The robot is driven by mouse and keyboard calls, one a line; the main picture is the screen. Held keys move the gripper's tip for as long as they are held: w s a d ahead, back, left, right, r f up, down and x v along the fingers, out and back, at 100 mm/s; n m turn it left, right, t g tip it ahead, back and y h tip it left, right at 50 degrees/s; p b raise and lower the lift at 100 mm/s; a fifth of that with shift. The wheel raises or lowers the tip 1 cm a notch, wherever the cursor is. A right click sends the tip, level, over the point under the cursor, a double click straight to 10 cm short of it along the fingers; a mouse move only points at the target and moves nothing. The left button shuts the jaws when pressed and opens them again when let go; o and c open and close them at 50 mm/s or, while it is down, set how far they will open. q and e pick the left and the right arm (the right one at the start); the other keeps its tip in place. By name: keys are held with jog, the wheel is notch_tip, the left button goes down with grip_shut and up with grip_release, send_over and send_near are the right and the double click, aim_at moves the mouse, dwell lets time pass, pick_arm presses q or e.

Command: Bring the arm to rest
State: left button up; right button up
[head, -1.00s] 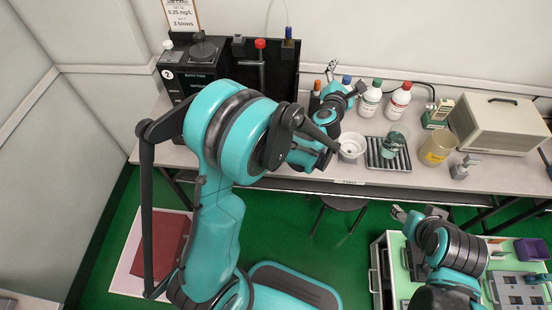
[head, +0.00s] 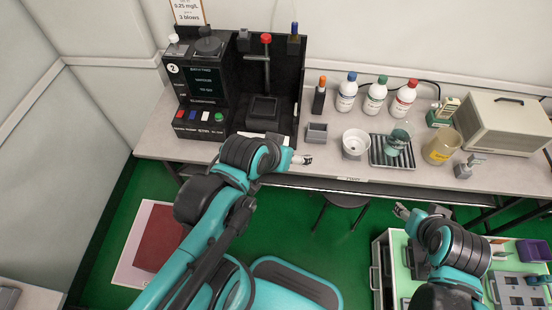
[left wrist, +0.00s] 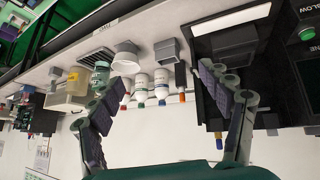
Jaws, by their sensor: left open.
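My left gripper (head: 303,160) is at the front edge of the bench, just in front of the black tester (head: 207,90). In the left wrist view its two padded fingers (left wrist: 165,85) stand wide apart with nothing between them. My right gripper (head: 402,212) is at the lower right beside the trolley. It is small in the head view, and I cannot make out its fingers well.
On the bench (head: 450,181) stand a grey square cup (head: 316,134), a white bowl (head: 355,143), a drain rack (head: 378,153), several capped bottles, a yellow beaker (head: 440,148) and a beige box (head: 500,123). A stool (head: 343,201) is under the bench. A trolley (head: 385,270) stands lower right.

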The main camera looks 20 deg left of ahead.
pick_arm(q)
jog(key=shift+s+a+f+m+g+y, duration=0.15)
jog(key=shift+s+a+f+g+y, duration=0.15)
jog(key=shift+s+a, duration=0.3)
jog(key=shift+s+a+f+m+g+y, duration=0.1)
jog(key=shift+s+a+f+m+y, duration=0.1)
jog(key=shift+s+a+f, duration=0.3)
